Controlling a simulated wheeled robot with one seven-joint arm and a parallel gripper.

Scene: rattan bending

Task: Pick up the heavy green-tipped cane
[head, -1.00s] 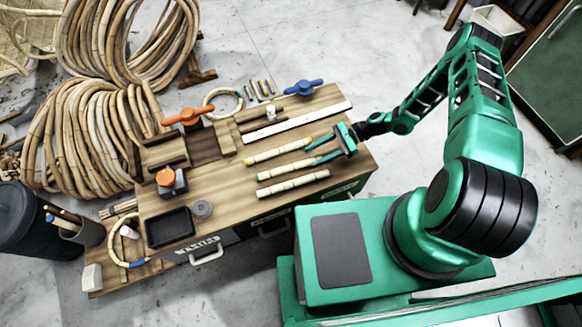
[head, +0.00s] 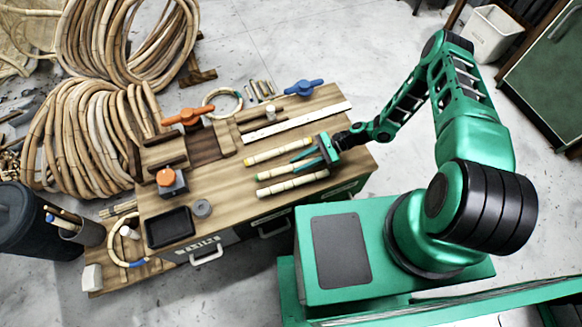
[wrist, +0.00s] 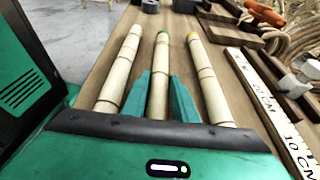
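Three pale jointed canes lie side by side on the wooden bench top. The middle one, the green-tipped cane (head: 272,179), also shows in the wrist view (wrist: 160,60) with its green end far from me. A yellow-tipped cane (head: 262,156) lies on the ruler side, at right in the wrist view (wrist: 207,78). A third cane (head: 285,186) lies on the near side; its end colour is unclear. My gripper (head: 297,163) is low over the canes. In the wrist view its open fingers (wrist: 160,88) stand on either side of the middle cane. Contact is unclear.
A white ruler (head: 300,121) lies beyond the canes. Orange-handled (head: 187,115) and blue-handled (head: 303,88) clamps, wooden blocks and a black tray (head: 170,227) occupy the rest of the bench. Coiled rattan (head: 85,140) stands at left.

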